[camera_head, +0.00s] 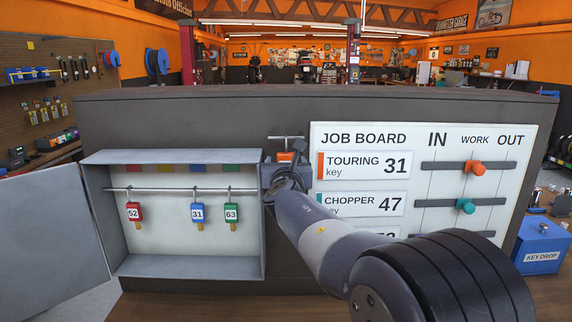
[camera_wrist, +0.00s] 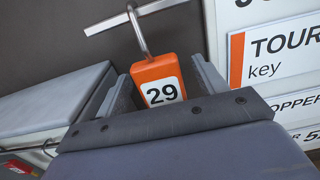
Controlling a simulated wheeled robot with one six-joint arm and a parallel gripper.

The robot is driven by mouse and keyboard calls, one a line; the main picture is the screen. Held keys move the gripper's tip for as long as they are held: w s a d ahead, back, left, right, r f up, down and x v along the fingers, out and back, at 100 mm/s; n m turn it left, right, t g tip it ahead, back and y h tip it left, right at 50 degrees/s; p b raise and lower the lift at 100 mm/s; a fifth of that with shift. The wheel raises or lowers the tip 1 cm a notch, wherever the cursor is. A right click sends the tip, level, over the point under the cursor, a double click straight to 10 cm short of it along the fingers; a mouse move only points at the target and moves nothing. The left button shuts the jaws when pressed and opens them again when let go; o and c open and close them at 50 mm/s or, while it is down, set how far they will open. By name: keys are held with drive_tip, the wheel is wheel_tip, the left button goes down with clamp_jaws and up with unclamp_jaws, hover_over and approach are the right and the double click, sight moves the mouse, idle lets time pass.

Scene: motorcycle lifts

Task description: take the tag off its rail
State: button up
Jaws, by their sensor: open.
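An orange tag marked 29 (camera_wrist: 157,72) hangs by a metal hook (camera_wrist: 137,30) from a short rail (camera_wrist: 103,25) on the dark panel. My gripper (camera_wrist: 160,80) is open, with one finger on each side of the tag. Whether either finger touches it cannot be told. In the head view the short rail (camera_head: 286,137) shows between the cabinet and the job board, with a bit of the orange tag (camera_head: 285,156) under it. My gripper (camera_head: 283,170) covers the area just below.
An open grey cabinet (camera_head: 173,157) on the left holds tags 52 (camera_head: 134,211), 31 (camera_head: 197,213) and 63 (camera_head: 231,213) on its own rail. A job board (camera_head: 366,138) with sliders stands close on the right. A blue key drop box (camera_head: 541,245) sits far right.

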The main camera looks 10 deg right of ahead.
drive_tip(key=shift+c, duration=0.6)
drive_tip(key=c, duration=0.9)
drive_tip(key=shift+r, duration=0.15)
drive_tip(key=shift+r, duration=0.5)
drive_tip(key=shift+s+a+r, duration=0.1)
drive_tip(key=shift+s, duration=0.2)
drive_tip(key=s+a+b, duration=0.1)
drive_tip(key=s+a, duration=0.2)
drive_tip(key=s, duration=1.4)
drive_tip(key=shift+a+b, duration=0.15)
drive_tip(key=shift+b, duration=0.25)
drive_tip(key=shift+r, duration=0.3)
